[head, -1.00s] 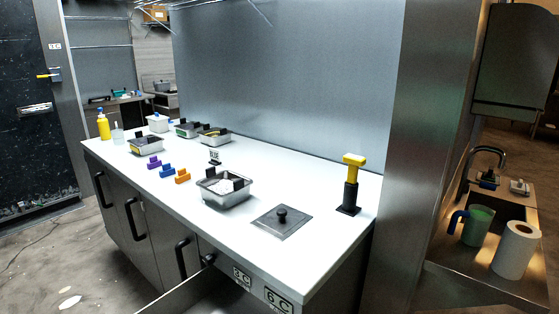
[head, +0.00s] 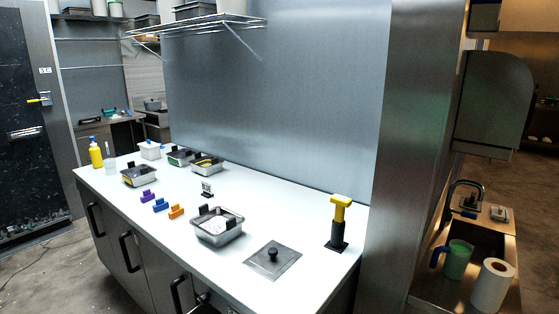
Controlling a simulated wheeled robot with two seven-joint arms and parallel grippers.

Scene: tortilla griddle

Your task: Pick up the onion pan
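Several small metal pans with black grips stand on the white counter. The nearest pan (head: 217,240) holds something white and could be the onion pan, but I cannot read a label on it. Farther back are a pan at the left (head: 139,183), a pan with a dark top (head: 180,163) and a pan with yellowish contents (head: 207,172). Which one holds onion is not certain from here. Neither of my grippers shows in the head view.
A flat metal lid with a black knob (head: 272,255) and a yellow-handled tool on a black stand (head: 338,223) are at the right. Purple, blue and orange blocks (head: 176,212) lie near the front edge. A yellow bottle (head: 96,153) stands far left. A wire shelf (head: 205,24) hangs above.

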